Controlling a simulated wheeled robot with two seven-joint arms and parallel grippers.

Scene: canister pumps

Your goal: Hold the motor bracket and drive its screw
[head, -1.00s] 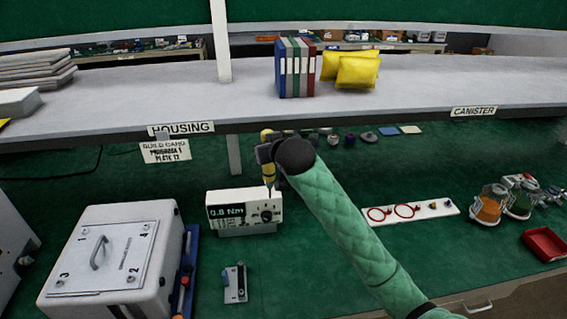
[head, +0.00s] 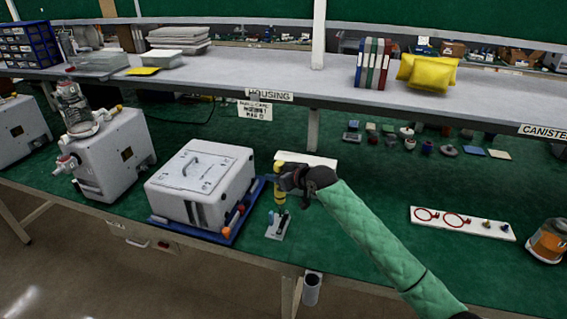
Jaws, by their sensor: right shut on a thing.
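My right gripper (head: 283,178) is shut on a yellow electric screwdriver (head: 279,197) that hangs upright, tip down. The motor bracket (head: 276,231) is a small grey plate with dark and blue upright parts, on the green mat near the front edge. The screwdriver is over the bracket's far end. I cannot tell whether its tip touches a screw. My left gripper is not in view, and nothing is seen holding the bracket.
A white housing (head: 199,178) stands on a blue tray just left of the bracket. The torque controller (head: 318,161) is partly hidden behind my right gripper. A white strip with red rings (head: 462,224) lies to the right. The mat between is clear.

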